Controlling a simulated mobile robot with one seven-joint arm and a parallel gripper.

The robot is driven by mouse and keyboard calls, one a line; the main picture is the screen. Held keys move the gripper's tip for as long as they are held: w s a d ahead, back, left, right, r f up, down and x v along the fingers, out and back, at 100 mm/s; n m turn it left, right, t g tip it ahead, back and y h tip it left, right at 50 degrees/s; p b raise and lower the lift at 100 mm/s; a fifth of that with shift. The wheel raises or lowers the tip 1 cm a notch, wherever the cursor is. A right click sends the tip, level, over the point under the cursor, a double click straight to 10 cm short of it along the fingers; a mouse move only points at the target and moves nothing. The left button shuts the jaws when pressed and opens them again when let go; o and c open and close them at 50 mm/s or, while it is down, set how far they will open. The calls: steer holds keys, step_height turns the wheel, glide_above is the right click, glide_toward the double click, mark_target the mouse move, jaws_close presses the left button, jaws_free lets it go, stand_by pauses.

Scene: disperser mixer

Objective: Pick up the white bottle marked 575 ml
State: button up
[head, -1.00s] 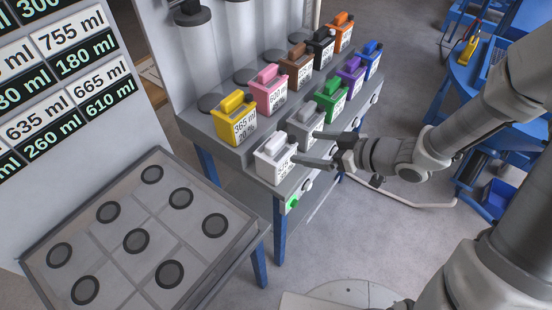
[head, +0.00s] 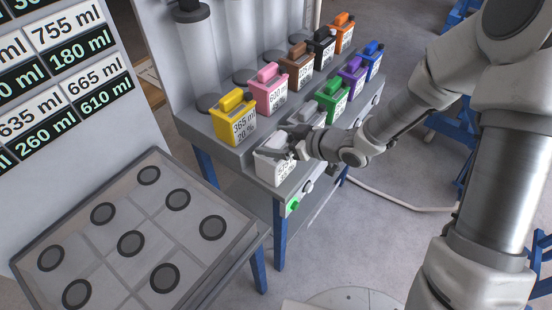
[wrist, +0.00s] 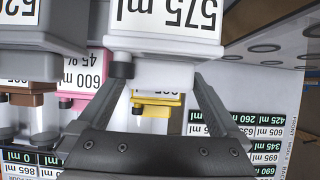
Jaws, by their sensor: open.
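The white bottle (head: 273,168) stands at the near left end of the front row on the grey bench. In the wrist view the white bottle (wrist: 165,45) appears upside down, with a 575 ml label. My gripper (head: 290,147) is at the bottle's top and covers part of it in the head view. In the wrist view my open gripper (wrist: 153,85) has one finger on each side of the bottle's pale top block. Whether the fingers touch it I cannot tell.
A grey bottle (head: 308,118) stands close beside the white one. Green (head: 331,96), yellow (head: 236,118) and pink (head: 270,91) bottles stand nearby, with several others behind. A tray table with round dark pads (head: 240,240) stands at the left front.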

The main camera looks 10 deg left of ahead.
steer(key=c, duration=1.6)
steer(key=shift+r, duration=0.15)
